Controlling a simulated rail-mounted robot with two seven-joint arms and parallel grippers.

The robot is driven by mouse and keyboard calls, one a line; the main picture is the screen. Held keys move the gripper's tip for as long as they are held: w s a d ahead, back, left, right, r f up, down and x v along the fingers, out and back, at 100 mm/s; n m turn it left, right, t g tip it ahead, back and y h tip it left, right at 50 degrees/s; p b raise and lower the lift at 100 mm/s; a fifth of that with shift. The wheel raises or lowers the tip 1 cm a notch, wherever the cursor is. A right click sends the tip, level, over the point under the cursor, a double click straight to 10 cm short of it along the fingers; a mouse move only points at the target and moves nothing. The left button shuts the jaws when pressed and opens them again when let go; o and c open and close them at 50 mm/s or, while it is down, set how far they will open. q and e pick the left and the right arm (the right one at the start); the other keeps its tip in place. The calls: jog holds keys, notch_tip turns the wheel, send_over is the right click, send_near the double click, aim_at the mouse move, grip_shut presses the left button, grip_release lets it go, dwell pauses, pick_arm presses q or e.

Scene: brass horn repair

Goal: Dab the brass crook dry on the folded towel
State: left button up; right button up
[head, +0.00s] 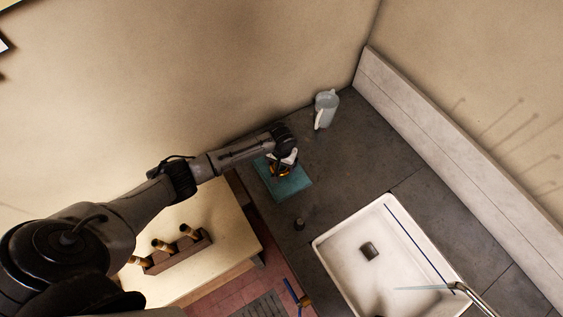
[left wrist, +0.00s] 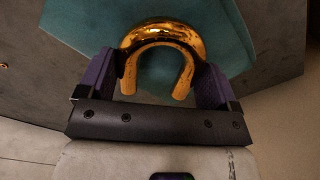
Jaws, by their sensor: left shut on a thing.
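The brass crook (left wrist: 158,35) is a shiny golden U-shaped tube with dark specks on it. My left gripper (left wrist: 160,82) is shut on it, with a purple-lined finger on each side of the bend. The folded towel (head: 287,184) is a teal square on the dark counter in the head view; it also shows behind the crook in the left wrist view (left wrist: 80,22). In the head view my left gripper (head: 282,168) is over the towel's far part and mostly hides the crook. I cannot tell whether the crook touches the towel. My right gripper is not in view.
A pale jug (head: 326,108) stands near the back corner of the counter. A white sink (head: 335,245) with a tap (head: 470,291) is at the lower right. A small dark object (head: 299,223) stands between towel and sink. A wooden rack (head: 178,252) sits on the lower-left table.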

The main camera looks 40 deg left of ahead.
pick_arm(q)
jog(key=shift+f, duration=0.6)
dwell(0.5)
jog(key=shift+r, duration=0.1)
dwell(0.4)
jog(key=shift+r+p, duration=0.45)
jog(key=shift+p, duration=0.25)
jog(key=shift+f, duration=0.15)
jog(key=shift+f, duration=0.4)
dwell(0.3)
jog(key=shift+r, duration=0.15)
dwell(0.5)
